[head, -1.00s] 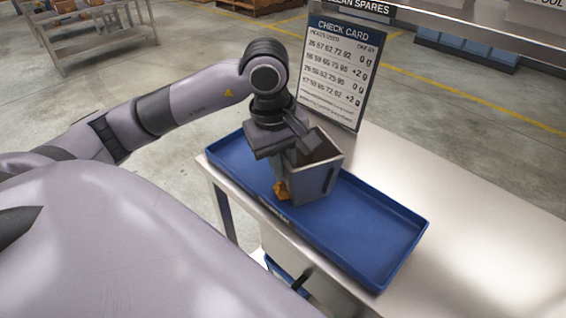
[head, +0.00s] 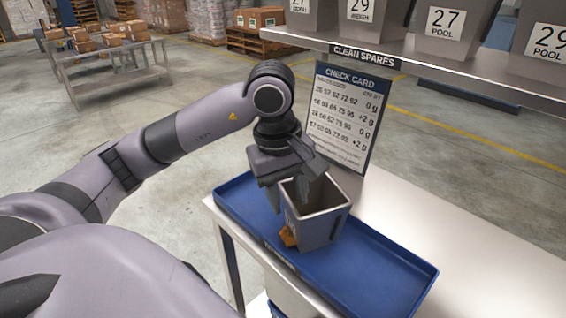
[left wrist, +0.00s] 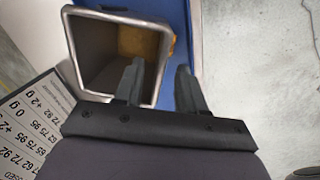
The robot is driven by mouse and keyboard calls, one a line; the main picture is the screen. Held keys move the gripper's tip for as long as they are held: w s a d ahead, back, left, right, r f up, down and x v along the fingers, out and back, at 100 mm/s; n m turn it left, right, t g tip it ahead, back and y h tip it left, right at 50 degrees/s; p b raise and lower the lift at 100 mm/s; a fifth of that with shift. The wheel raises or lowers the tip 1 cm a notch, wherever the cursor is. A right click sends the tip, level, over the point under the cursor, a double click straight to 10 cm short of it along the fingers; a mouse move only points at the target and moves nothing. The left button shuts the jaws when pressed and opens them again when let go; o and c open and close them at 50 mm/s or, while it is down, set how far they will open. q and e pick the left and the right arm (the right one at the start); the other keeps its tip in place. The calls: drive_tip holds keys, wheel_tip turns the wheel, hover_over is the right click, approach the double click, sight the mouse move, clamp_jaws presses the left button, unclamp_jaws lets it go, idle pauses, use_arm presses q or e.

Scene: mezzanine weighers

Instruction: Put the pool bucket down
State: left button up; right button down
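The pool bucket (head: 323,228) is a grey, open-topped, tapered square bucket. It stands in the blue tray (head: 385,287), toward the tray's left half in the head view. My left gripper (head: 289,197) is at the bucket's rim, on its left side. In the left wrist view my left gripper (left wrist: 160,75) straddles one wall of the bucket (left wrist: 84,52), one finger inside and one outside. Gaps show between the fingers and the wall, so it looks open. Brown material (left wrist: 138,42) shows inside the bucket. My right gripper is in neither view.
An orange-brown lump (head: 288,237) lies in the tray against the bucket's foot. A check card (head: 343,115) stands behind the tray. A shelf (head: 450,75) with numbered grey buckets overhangs the back. The metal bench (head: 460,230) is clear right of the tray.

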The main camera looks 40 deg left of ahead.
use_arm(q)
wheel_tip(320, 180, up, 8)
drive_tip(key=s+p, duration=0.1)
drive_tip(key=shift+a, duration=0.25)
idle(0.4)
drive_tip(key=shift+s, duration=0.1)
